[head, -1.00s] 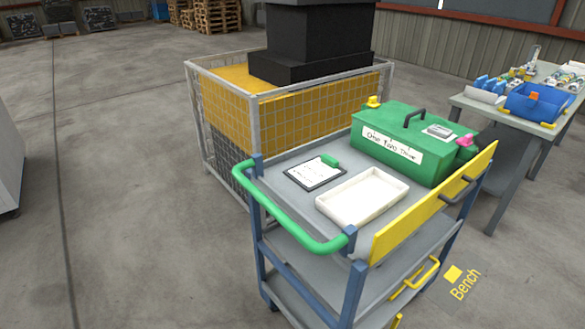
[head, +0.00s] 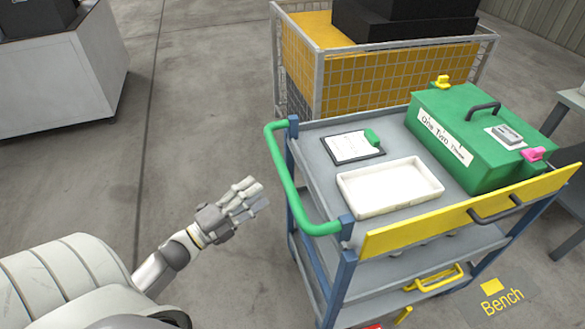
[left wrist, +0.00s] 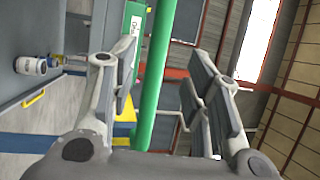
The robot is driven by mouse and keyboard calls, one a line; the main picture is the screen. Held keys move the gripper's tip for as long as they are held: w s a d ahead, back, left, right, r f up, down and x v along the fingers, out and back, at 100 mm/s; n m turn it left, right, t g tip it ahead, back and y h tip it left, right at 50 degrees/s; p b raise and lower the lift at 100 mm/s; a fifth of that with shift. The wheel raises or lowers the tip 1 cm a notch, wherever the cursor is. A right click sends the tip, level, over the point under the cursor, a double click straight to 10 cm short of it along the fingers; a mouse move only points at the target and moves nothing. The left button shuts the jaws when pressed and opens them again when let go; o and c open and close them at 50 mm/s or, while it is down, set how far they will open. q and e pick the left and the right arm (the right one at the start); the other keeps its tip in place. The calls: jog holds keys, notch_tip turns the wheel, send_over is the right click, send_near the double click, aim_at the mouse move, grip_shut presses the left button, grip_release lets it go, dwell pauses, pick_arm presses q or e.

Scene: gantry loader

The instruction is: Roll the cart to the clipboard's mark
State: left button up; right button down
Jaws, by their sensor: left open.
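The cart (head: 318,160) is a blue-framed grey trolley with a green push handle (head: 283,185) on its left end. A clipboard (head: 353,147) with white paper and a green clip lies on its top; its writing is too small to read. My left gripper (head: 258,194) is open and empty, just left of the handle and apart from it. In the left wrist view the green handle (left wrist: 155,75) stands ahead, in line with the gap between the open fingers. A floor mark reading "Bench" (head: 502,302) lies at the cart's lower right. My right gripper is out of view.
The cart's top also carries a white tray (head: 390,205) and a green box (head: 465,125). A wire cage (head: 390,80) with yellow panels stands close behind the cart. A grey bin (head: 55,85) stands at upper left. The floor left of the cart is clear.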

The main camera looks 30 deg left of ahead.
aim_at(283, 172)
pick_arm(q)
jog(key=shift+p+x, duration=1.1)
jog(key=shift+x, duration=3.85)
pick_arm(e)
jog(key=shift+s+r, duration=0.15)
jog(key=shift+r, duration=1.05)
pick_arm(q)
jog(key=shift+a, duration=0.1)
jog(key=shift+c, duration=0.2)
grip_shut()
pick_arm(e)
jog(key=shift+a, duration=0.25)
